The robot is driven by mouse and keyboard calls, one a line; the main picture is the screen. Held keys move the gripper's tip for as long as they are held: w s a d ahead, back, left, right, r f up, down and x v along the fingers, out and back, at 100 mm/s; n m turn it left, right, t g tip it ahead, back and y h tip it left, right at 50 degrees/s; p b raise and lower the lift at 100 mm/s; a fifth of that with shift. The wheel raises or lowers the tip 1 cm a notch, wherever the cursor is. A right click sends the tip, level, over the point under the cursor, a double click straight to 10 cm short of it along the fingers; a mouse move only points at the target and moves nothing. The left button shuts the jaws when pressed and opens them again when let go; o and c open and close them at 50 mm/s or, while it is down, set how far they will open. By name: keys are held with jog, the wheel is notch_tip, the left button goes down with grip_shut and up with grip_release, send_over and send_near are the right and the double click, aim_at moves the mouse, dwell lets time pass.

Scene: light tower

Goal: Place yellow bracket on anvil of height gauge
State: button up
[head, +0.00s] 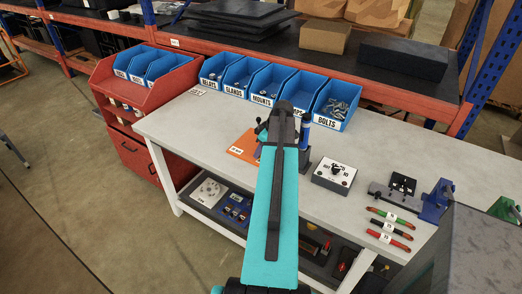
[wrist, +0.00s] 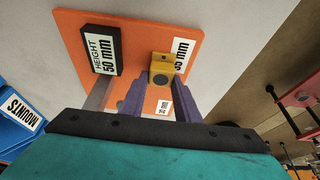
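The yellow bracket (wrist: 162,68) sits between the tips of my gripper's two purple-grey fingers (wrist: 162,82) in the wrist view. The fingers appear closed against its sides. An orange board (wrist: 215,30) lies behind and below it. A black block (wrist: 101,49) labelled "HEIGHT 50 mm" stands left of the bracket, above a grey bar (wrist: 98,97). The bracket partly covers another "mm" label (wrist: 181,55). I cannot make out the anvil. In the head view the orange board (head: 243,147) and a dark gauge-like device (head: 263,131) show beside my arm, which hides my gripper and the bracket.
Blue bins, including the bolts bin (head: 335,106), line the back of the grey table (head: 185,122). The table's left part is mostly clear.

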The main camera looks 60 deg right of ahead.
jog(key=o, duration=0.4)
jog(key=shift+c, duration=0.2)
jog(key=shift+r, duration=0.25)
jog(key=b+v, duration=0.2)
jog(key=v, duration=1)
jog(key=shift+f, duration=0.1)
dwell(0.6)
